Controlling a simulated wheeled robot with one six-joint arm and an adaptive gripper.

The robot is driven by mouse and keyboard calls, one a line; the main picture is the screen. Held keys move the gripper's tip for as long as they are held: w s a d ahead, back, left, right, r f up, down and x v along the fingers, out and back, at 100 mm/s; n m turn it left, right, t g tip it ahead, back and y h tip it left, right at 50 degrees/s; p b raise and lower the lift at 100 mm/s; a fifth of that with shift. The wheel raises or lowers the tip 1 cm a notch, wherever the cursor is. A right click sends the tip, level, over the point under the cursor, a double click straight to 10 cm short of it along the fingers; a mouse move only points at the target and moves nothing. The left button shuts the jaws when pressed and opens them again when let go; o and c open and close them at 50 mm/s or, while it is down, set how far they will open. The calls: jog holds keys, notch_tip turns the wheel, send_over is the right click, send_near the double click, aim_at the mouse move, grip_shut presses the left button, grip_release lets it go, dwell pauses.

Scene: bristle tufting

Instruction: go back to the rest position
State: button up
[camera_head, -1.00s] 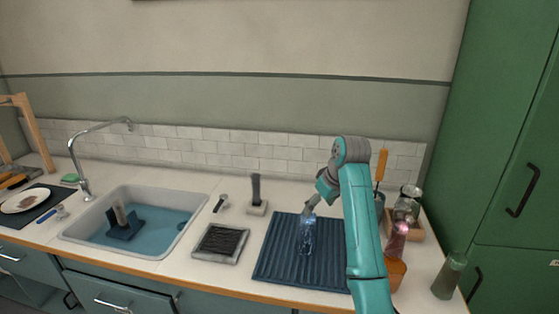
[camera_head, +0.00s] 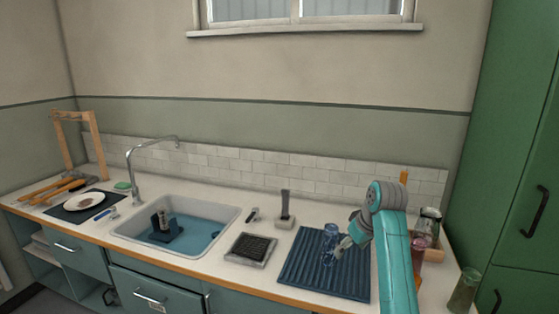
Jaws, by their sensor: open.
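My gripper (camera_head: 341,248) is at the end of my teal arm, low over the dark blue ribbed drying mat (camera_head: 308,274). It is open and points down and to the left. A clear bluish glass (camera_head: 329,235) stands on the mat just left of and behind my gripper. The gripper overlaps the glass's lower right side in the picture, and I cannot tell whether they touch. My arm hides the right edge of the mat and part of the things behind it.
Left of the mat lie a bristle tray (camera_head: 251,249) and an upright dark brush on a stand (camera_head: 285,209). The sink (camera_head: 182,222) holds water and a blue block.

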jog(key=s+f+m+t, duration=0.1)
jog(key=s+f, duration=0.2)
jog(key=f, duration=0.4)
jog(key=s+a+f+t, duration=0.1)
jog(key=s+f, duration=0.2)
jog(key=f, duration=0.5)
jog(key=s+f+m+t, duration=0.1)
jog(key=s+f, duration=0.3)
jog(key=f, duration=0.3)
jog(key=s+f+m+t+h, duration=0.1)
jog(key=s+f, duration=0.4)
jog(key=s, duration=0.4)
jog(key=s+f+t, duration=0.1)
jog(key=s+f, duration=0.5)
jog(key=s, duration=0.2)
jog(key=s+r+m+t+h, duration=0.1)
jog(key=s+r+m+t, duration=0.2)
jog(key=s, duration=1.9)
jog(key=s+r+t, duration=0.2)
jog(key=s+r, duration=1.2)
jog(key=r, duration=0.2)
jog(key=shift+s+a+r+n+t, duration=0.3)
jog(key=shift+s+a+r+n, duration=0.05)
jog(key=shift+r+n, duration=0.05)
